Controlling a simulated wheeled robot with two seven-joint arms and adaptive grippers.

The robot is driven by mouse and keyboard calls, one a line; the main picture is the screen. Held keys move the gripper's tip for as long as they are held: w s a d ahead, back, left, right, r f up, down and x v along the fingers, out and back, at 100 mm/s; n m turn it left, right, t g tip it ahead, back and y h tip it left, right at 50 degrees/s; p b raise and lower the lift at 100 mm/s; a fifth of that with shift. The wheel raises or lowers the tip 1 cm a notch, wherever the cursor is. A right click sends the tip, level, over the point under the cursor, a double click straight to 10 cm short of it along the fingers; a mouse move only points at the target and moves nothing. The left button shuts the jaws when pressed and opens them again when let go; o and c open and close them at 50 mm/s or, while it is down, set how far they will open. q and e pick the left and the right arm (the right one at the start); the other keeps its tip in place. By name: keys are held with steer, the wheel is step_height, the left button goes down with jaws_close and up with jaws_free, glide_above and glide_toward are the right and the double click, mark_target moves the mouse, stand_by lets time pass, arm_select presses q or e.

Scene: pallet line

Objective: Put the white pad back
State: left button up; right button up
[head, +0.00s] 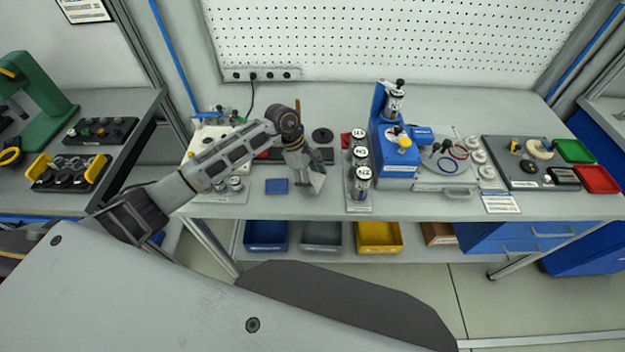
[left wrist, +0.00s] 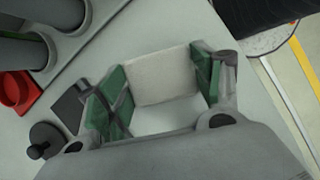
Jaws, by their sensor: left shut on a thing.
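The white pad (head: 318,183) is a thin pale piece held at the lower end of my left gripper (head: 305,180), over the front of the grey bench. In the left wrist view the white pad (left wrist: 160,76) sits between the two green-lined fingers of the left gripper (left wrist: 158,88), which are shut on it. The pad hangs tilted in the head view. I cannot tell whether its lower edge touches the bench. A blue pad (head: 277,186) lies flat on the bench just left of the gripper. My right gripper is not in view.
A rack of white-capped cylinders (head: 360,172) stands close right of the gripper, with a blue press (head: 393,150) beyond. A dark disc with a knob (head: 322,135) lies behind. A red piece (left wrist: 18,90) shows in the left wrist view. Coloured bins (head: 378,236) sit below the bench.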

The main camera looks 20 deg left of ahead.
arm_select(q)
steer(key=shift+f, duration=0.75)
steer(key=shift+f, duration=0.15)
steer(key=o, duration=0.8)
steer(key=shift+o, duration=1.4)
